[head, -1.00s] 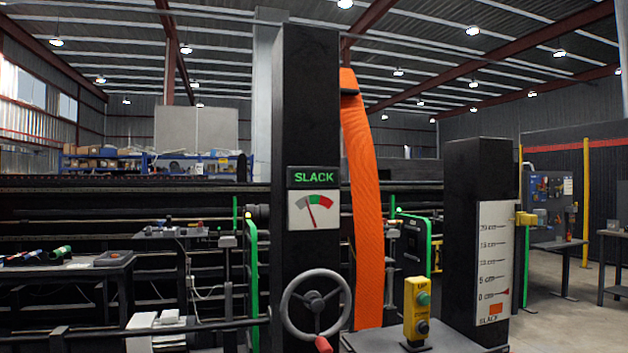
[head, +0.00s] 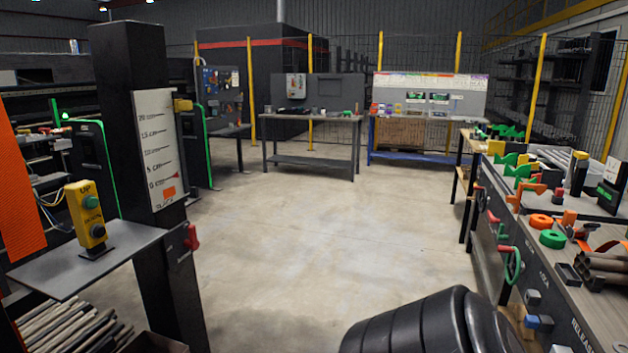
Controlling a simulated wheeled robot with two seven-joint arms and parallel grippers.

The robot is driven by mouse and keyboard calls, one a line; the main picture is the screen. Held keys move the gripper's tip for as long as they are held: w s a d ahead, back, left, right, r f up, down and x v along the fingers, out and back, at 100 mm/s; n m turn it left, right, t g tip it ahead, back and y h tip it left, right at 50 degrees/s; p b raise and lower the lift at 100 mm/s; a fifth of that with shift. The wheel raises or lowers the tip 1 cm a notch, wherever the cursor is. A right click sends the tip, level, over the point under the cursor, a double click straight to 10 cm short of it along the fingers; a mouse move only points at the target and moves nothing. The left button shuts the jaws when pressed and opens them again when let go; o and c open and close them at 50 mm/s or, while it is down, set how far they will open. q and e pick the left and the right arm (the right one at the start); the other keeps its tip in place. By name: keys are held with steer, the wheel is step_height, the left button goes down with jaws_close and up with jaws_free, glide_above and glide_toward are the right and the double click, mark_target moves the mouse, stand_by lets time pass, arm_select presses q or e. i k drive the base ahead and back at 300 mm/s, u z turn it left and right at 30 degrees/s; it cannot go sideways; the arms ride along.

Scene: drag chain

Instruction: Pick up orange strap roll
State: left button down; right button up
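A small orange ring-shaped roll (head: 541,221), which looks like the orange strap roll, lies on the workbench (head: 566,262) at the right of the head view. A green roll (head: 552,239) lies just in front of it, close beside it. A wide orange strap (head: 20,190) hangs at the left edge. Neither of my grippers is in view.
A post with a slack scale (head: 158,145) and a shelf with a yellow button box (head: 87,215) stand at left. Brown tubes (head: 605,268) and other small parts crowd the right bench. Open floor (head: 300,220) lies between, with a grey table (head: 312,118) behind.

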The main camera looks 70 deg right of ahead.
mark_target(539, 222)
steer(key=z, duration=1.2)
steer(key=i, duration=0.9)
steer(key=z, duration=1.75)
steer(key=i, duration=3.3)
steer(key=z, duration=2.3)
